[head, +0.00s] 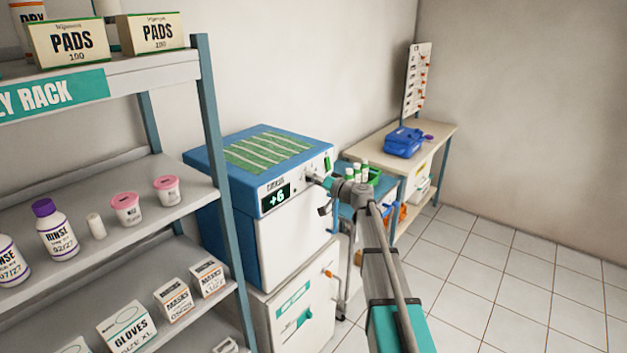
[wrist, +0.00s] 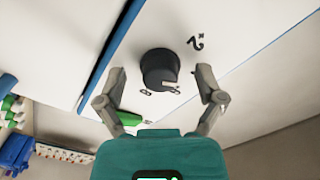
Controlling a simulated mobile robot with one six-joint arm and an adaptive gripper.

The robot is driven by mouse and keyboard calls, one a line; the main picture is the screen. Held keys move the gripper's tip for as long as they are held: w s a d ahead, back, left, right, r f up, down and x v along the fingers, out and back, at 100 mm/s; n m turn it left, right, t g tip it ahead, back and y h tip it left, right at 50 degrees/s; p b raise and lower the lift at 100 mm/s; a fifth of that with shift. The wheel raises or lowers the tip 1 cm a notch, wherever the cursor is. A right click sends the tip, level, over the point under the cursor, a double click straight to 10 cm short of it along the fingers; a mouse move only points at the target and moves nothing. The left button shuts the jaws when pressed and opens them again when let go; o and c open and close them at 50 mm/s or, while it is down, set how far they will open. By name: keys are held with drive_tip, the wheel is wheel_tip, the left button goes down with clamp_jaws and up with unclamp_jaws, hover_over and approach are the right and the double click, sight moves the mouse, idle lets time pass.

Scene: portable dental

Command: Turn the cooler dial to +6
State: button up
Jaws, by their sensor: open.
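The cooler (head: 295,235) is a blue and white box with a green striped top. Its small dark display (head: 276,196) reads +6 in the head view. In the wrist view the cooler dial (wrist: 158,66) is a black round knob with a light pointer on its lower right edge. Printed marks sit beside it on the white panel. My gripper (wrist: 162,72) is open, with one finger on each side of the dial and a visible gap to it. In the head view my gripper (head: 318,182) is at the cooler's front panel and the dial is mostly hidden.
A supply rack (head: 212,150) with boxes, bottles and cups stands close on the left. A white cabinet (head: 300,315) is under the cooler. The tiled floor at right is clear.

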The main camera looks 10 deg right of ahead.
drive_tip(key=c, duration=1.2)
drive_tip(key=shift+m, duration=0.5)
drive_tip(key=m, duration=0.8)
drive_tip(key=shift+m, duration=0.4)
